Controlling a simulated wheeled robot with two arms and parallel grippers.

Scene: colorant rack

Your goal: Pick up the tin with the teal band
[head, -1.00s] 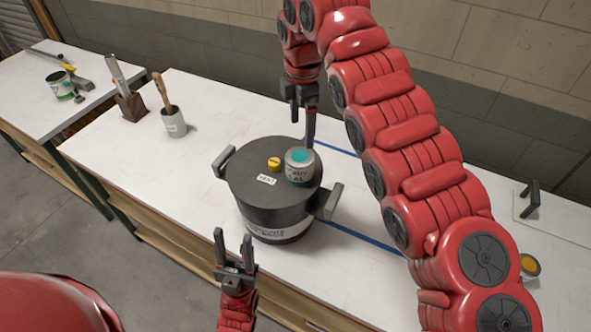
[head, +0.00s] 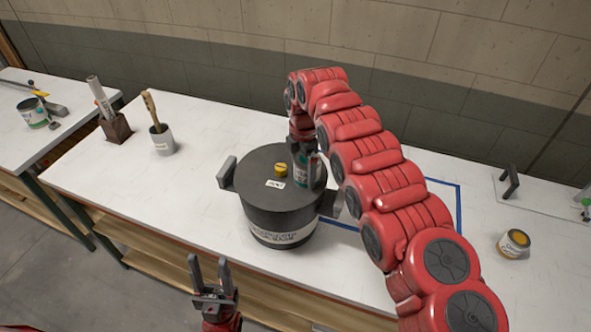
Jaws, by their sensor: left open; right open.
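A small grey tin (head: 301,178) with teal on it and dark lettering stands on the lid of a black pot (head: 262,205), right of the lid's yellow knob (head: 280,170). My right gripper (head: 307,174) reaches down from above at the tin, its open fingers around it. The fingers hide part of the tin, and I cannot tell whether they touch it. My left gripper (head: 210,262) is open and empty, in front of the pot and pointing up.
A tin with a green band (head: 34,113) stands on the left table. A yellow-topped tin (head: 514,243) is at the right. A brush cup (head: 163,141) and a brown block holder (head: 115,128) stand left of the pot. Blue tape marks the table behind my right arm.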

